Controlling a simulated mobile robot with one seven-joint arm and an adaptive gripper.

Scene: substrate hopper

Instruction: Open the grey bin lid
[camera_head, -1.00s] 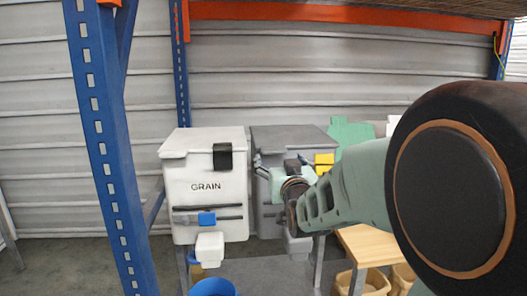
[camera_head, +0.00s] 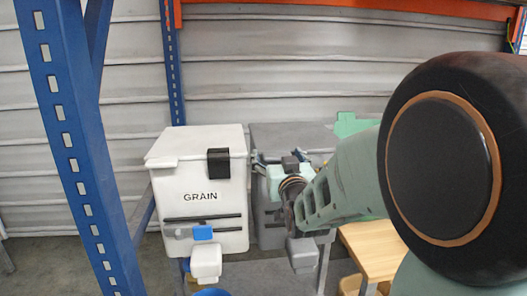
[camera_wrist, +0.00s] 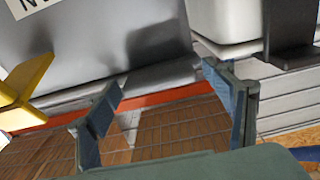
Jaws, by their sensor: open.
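The grey bin (camera_head: 265,140) stands right of the white GRAIN bin (camera_head: 200,185), and its lid looks shut. My arm hides much of its front. My gripper (camera_head: 272,168) is in front of the grey bin's upper left part. In the wrist view my gripper (camera_wrist: 163,74) is open and empty, fingers spread before the grey bin's smooth front (camera_wrist: 100,45). A lid edge runs near the fingertips; I cannot tell whether they touch it. A yellow piece (camera_wrist: 22,95) shows at the left of the wrist view, apart from the fingers.
A black latch (camera_head: 218,163) sits on the white bin, close beside my gripper; it also shows in the wrist view (camera_wrist: 290,30). A blue rack post (camera_head: 75,150) stands at left. A wooden table (camera_head: 375,255) is at right. An orange beam (camera_head: 340,14) crosses above.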

